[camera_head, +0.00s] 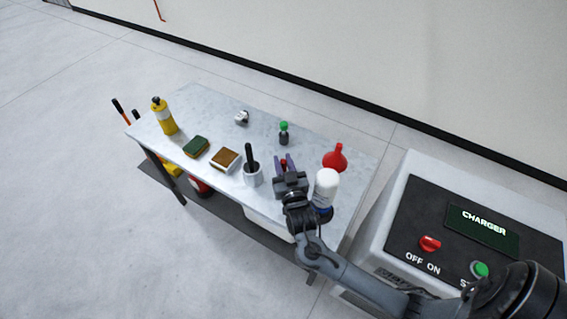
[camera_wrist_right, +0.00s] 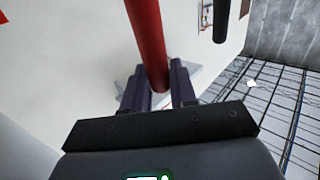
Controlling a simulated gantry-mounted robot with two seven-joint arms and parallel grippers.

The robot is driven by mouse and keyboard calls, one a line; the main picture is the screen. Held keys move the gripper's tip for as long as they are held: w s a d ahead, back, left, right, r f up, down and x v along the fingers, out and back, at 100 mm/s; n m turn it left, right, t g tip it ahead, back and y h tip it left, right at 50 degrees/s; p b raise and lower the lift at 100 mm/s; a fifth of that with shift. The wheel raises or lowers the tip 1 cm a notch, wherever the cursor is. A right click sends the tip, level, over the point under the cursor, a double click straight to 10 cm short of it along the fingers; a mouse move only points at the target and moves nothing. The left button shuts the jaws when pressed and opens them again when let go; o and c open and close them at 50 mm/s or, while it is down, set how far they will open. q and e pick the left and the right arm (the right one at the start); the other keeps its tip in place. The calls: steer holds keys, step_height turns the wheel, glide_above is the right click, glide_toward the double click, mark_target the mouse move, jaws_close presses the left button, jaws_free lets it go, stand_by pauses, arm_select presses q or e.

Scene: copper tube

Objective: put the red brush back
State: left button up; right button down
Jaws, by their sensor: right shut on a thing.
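My right gripper (camera_head: 285,163) is over the table, just right of a white cup (camera_head: 252,179). In the right wrist view, its two fingers are shut on the red brush (camera_wrist_right: 147,40), with the red handle running up out of the frame. In the head view only a small red bit of the brush (camera_head: 283,162) shows between the fingers; the rest is hidden. The white cup holds a tool with a black handle (camera_head: 248,153), standing upright. A black handle (camera_wrist_right: 221,20) also shows at the top of the right wrist view. My left gripper is not in view.
On the table (camera_head: 205,105) stand a white bottle (camera_head: 326,185) close right of the gripper, a red funnel (camera_head: 335,158), a small green-capped bottle (camera_head: 284,134), a brown-topped block (camera_head: 225,160), a green sponge (camera_head: 196,146) and a yellow bottle (camera_head: 165,117). A charger box (camera_head: 420,220) is at right.

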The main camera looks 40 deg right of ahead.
steer(key=c, duration=0.9)
jaws_free()
steer(key=shift+f, duration=0.1)
steer(key=shift+r, duration=0.2)
steer(key=s+a+f+n+g+y+p, duration=0.1)
steer(key=s+a+f+n+g+y, duration=0.2)
steer(key=s+a, duration=0.35)
steer(key=s+a+f+n+g+y, duration=0.1)
steer(key=s+a+f+g+y, duration=0.2)
steer(key=s+a+y, duration=0.35)
steer(key=s+d+n+g+h, duration=0.1)
steer(key=s+n+g, duration=0.2)
steer(key=s, duration=1)
steer(key=g, duration=0.3)
steer(key=shift+d+f, duration=0.15)
steer(key=shift+f, duration=0.15)
